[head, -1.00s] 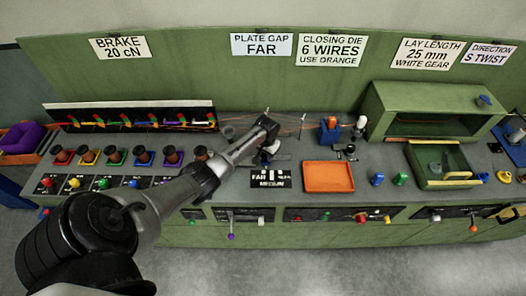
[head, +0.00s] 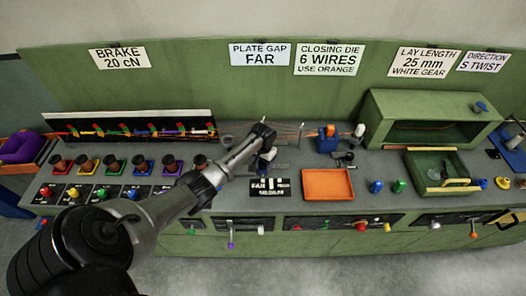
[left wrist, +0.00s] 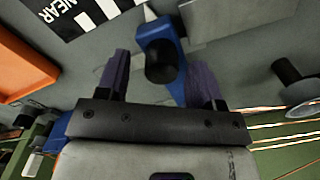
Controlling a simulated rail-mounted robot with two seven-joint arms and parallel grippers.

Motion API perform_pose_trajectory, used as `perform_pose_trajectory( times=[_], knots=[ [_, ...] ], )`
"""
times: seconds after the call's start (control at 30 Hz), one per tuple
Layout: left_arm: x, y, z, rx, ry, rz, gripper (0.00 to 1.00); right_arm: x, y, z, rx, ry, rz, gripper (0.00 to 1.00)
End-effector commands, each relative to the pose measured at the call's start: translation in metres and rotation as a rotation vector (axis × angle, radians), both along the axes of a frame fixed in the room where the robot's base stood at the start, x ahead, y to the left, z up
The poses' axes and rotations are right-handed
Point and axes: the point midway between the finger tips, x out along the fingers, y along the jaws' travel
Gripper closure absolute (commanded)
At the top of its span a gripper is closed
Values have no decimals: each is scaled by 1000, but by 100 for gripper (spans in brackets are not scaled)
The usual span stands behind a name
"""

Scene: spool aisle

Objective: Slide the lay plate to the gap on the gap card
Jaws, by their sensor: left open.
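The gap card (head: 260,54) on the green back wall reads PLATE GAP FAR. On the bench below, a black and white scale (head: 270,188) has FAR at its left end; the wrist view shows NEAR on the scale (left wrist: 85,14). My left gripper (left wrist: 160,76) is open, its two purple fingers on either side of a blue block with a black knob (left wrist: 160,58), apparently the lay plate's handle. A grey plate (left wrist: 235,16) shows beside it. In the head view my left gripper (head: 265,158) is just behind the scale, its wrist partly hiding the blue part. My right gripper is not in view.
An orange tray (head: 328,184) lies right of the scale. A blue and orange die holder (head: 328,139) stands behind the tray, with thin wires running to it. Several spools sit in a row at the left. A green bin (head: 440,170) is at the right.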

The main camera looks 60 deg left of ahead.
Motion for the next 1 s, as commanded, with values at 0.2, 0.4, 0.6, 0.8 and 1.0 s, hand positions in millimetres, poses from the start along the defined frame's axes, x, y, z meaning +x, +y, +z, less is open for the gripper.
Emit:
perform_pose_trajectory(
  times=[0.2, 0.4, 0.6, 0.8, 1.0],
  knots=[
    [0, 1, 43, 3, -3, -1, 39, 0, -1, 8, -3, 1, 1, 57],
    [0, 0, 81, 1, -3, 0, 39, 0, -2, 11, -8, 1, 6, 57],
    [0, 1, 109, 2, 0, 0, 39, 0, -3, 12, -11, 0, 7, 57],
    [0, 0, 124, 0, 0, 1, 39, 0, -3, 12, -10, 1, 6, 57],
    [0, 0, 127, 0, 0, 1, 39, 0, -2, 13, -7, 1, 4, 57]
  ],
)
